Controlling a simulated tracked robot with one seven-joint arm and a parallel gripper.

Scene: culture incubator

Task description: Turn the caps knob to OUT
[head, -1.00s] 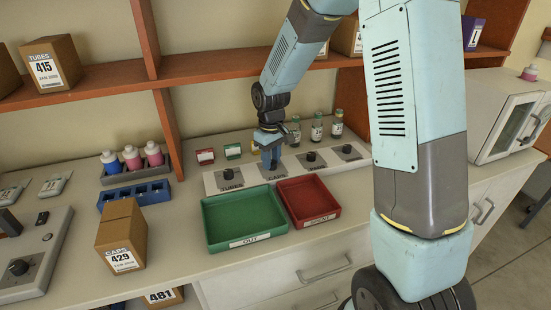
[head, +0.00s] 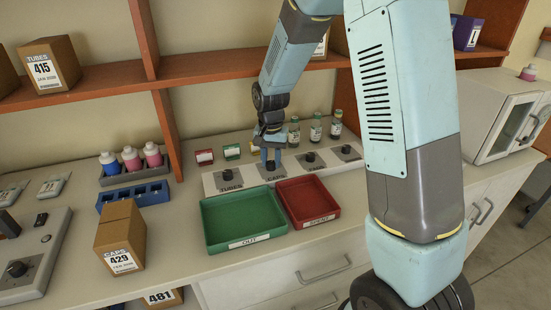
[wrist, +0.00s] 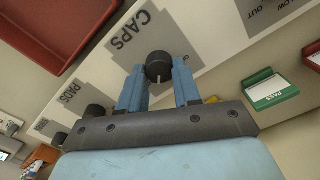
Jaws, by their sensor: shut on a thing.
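The caps knob (wrist: 158,66) is a round black knob on a grey plate marked CAPS (wrist: 122,42), set in a white panel. In the wrist view my gripper (wrist: 158,76) has one blue finger on each side of the knob and is shut on it. A short pale pointer line shows at the knob's near edge; its setting cannot be read. In the head view my gripper (head: 270,157) points down at the CAPS plate (head: 279,174), between the TUBES knob (head: 228,174) and another black knob (head: 310,157). The fingers hide the caps knob there.
A green OUT tray (head: 243,219) and a red SPENT tray (head: 308,203) lie in front of the panel. Several vials (head: 316,130) and small red and green cards (head: 232,151) stand behind it. A wooden shelf (head: 210,65) runs above.

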